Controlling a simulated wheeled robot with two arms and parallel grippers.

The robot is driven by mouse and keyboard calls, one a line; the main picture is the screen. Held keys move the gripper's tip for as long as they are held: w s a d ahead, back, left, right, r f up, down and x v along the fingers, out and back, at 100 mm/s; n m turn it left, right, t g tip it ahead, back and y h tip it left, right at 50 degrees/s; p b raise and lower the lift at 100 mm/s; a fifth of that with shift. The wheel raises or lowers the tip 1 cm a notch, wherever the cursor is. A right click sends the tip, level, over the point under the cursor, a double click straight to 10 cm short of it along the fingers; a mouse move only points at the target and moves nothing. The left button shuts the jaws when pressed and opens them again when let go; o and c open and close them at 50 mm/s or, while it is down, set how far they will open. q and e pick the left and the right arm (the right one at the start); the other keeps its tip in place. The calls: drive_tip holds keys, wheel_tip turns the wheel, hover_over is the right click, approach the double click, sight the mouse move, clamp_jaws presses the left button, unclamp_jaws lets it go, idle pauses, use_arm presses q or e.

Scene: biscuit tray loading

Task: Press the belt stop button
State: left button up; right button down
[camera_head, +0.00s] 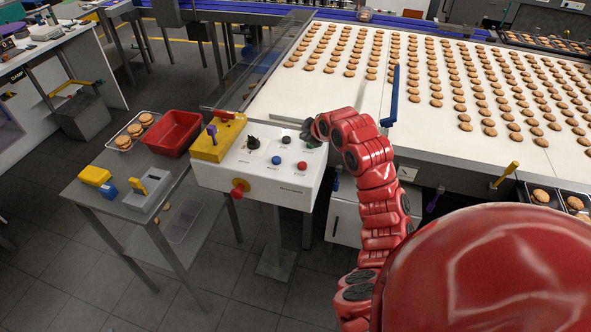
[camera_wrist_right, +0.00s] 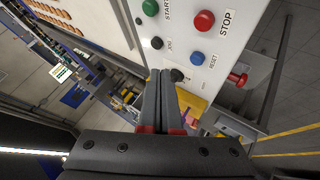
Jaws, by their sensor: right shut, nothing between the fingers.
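The white control panel (camera_head: 268,178) stands at the left front corner of the belt. In the right wrist view its red button (camera_wrist_right: 204,21) is labelled STOP; it also shows as a red button (camera_head: 302,166) in the head view. A green START button (camera_wrist_right: 150,8), a blue RESET button (camera_wrist_right: 197,59) and black knobs (camera_wrist_right: 157,43) share the panel face. My right gripper (camera_head: 308,134) is over the panel's far right part, its fingers (camera_wrist_right: 164,76) shut and empty, apart from the STOP button. Whether the fingertips touch the panel I cannot tell. My left gripper is not in view.
A red mushroom knob (camera_head: 238,189) sticks out of the panel's front. A yellow block (camera_head: 214,140) is at the panel's left. The wide white belt (camera_head: 330,97) carries many biscuits. A red bin (camera_head: 173,133) stands on the grey side table (camera_head: 120,175).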

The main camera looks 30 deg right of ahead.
sight(305, 167)
drive_tip(key=shift+w+d+f, duration=0.1)
idle(0.3)
drive_tip(key=shift+f+b, duration=1.6)
drive_tip(key=shift+f, duration=2.9)
drive_tip(key=shift+f+b, duration=0.25)
drive_tip(key=shift+b, duration=0.15)
drive_tip(key=shift+f+b, duration=0.5)
drive_tip(key=shift+f, duration=0.1)
drive_tip(key=shift+r, duration=0.95)
